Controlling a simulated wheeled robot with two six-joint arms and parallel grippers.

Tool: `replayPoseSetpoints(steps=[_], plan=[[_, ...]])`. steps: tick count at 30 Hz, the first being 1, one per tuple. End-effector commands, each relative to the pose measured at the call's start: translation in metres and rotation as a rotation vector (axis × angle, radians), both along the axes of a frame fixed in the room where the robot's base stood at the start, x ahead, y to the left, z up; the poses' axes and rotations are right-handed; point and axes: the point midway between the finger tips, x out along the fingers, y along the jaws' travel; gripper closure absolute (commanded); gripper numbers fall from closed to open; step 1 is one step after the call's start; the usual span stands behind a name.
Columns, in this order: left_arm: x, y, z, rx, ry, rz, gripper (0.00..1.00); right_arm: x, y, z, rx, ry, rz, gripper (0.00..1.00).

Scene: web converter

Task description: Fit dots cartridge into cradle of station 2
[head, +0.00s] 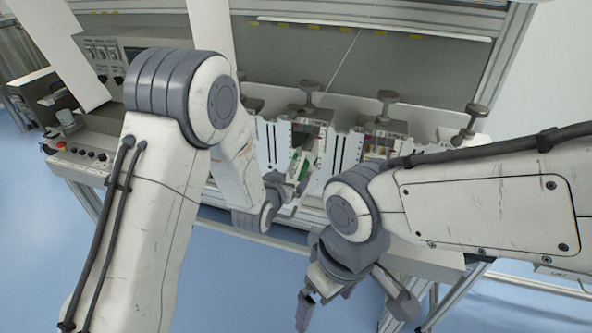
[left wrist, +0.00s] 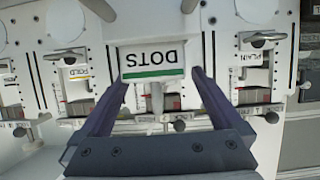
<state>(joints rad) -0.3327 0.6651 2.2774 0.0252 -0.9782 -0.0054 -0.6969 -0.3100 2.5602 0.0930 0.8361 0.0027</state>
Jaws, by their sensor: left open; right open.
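The dots cartridge (left wrist: 153,62) shows in the left wrist view as a white block with an upside-down DOTS label and a green stripe. In the head view its green and white edge (head: 299,164) shows at the opening of a station bay, tilted. My left gripper (left wrist: 157,76) is open, with one finger on each side of the cartridge's near end. It also shows in the head view (head: 298,187), partly hidden by my arm. I cannot tell how deep the cartridge sits in its cradle. My right gripper (head: 353,304) is open and empty, low in front of the machine.
In the left wrist view a PLAIN unit (left wrist: 250,58) is at the right and a FOLD unit (left wrist: 77,74) at the left. Clamp knobs (head: 387,97) stand along the machine's top. A control panel (head: 82,152) is at the left. Blue floor (head: 225,290) in front is free.

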Motion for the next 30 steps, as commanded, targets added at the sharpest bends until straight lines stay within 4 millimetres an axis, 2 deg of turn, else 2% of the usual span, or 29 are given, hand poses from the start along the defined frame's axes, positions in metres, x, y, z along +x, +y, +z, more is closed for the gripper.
replayPoseSetpoints(steps=[8, 12, 22, 26, 27, 30], plan=[[0.028, -0.010, -0.002, 0.001, 0.001, 0.001, 0.00, 0.000, 0.000, 0.028, 0.000, 0.000, 0.002, 0.00], [0.043, -0.015, -0.010, 0.000, 0.000, 0.000, 0.00, 0.000, 0.000, 0.033, 0.000, 0.000, 0.004, 0.00], [0.048, -0.019, -0.015, 0.000, -0.001, -0.002, 0.00, 0.000, 0.000, 0.033, 0.000, 0.000, 0.004, 0.00], [0.048, -0.019, -0.015, -0.001, -0.001, -0.003, 0.50, 0.000, 0.000, 0.033, 0.000, 0.000, 0.004, 0.00], [0.048, -0.019, -0.015, -0.001, -0.001, -0.003, 0.65, 0.000, 0.000, 0.033, 0.000, 0.000, 0.004, 0.00], [0.048, -0.019, -0.015, -0.001, -0.001, -0.003, 1.00, 0.000, 0.000, 0.033, 0.000, 0.000, 0.004, 0.00]])
